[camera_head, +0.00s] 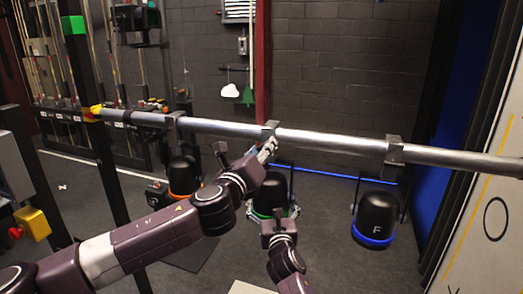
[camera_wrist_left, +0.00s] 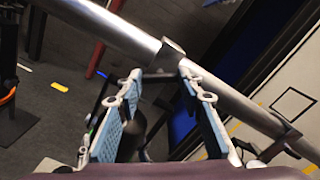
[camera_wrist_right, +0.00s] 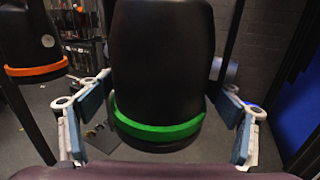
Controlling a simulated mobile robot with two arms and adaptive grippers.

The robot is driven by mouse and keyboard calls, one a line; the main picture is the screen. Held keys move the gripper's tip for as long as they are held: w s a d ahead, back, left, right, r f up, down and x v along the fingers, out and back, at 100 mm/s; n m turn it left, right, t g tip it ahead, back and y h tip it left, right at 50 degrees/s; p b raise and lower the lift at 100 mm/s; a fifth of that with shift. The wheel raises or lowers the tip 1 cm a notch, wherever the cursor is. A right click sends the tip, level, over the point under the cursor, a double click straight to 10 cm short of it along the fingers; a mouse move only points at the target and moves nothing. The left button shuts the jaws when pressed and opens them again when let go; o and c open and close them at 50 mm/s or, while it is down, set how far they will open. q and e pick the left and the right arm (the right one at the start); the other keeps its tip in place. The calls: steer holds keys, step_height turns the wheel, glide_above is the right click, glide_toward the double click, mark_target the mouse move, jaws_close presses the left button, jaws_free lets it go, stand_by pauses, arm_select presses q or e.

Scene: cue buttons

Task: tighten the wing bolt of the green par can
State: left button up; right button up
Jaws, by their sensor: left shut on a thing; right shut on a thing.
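The green par can (camera_head: 271,190), black with a green ring, hangs under the middle clamp (camera_head: 271,130) of a grey pipe. It fills the middle of the right wrist view (camera_wrist_right: 162,60). My right gripper (camera_head: 276,213) is shut on the can, one finger on each side. My left gripper (camera_head: 268,147) is just under the middle clamp, which shows in the left wrist view (camera_wrist_left: 172,50). The left fingertips are shut at the clamp's underside, on its wing bolt. The bolt itself is too small and covered to make out.
An orange-ringed par can (camera_head: 184,174) hangs left of the green one, and a blue-ringed one (camera_head: 376,214) hangs right. A dark post with a yellow box (camera_head: 33,222) stands at the left. Floor below is mostly clear.

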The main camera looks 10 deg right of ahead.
arm_select(q)
steer(key=o, duration=1.2)
steer(key=shift+c, duration=0.2)
steer(key=shift+s, duration=0.1)
steer(key=v, duration=1.1)
steer(key=shift+s+a, duration=0.3)
arm_select(e)
steer(key=o, duration=2)
steer(key=shift+o, duration=0.2)
steer(key=shift+s, duration=0.1)
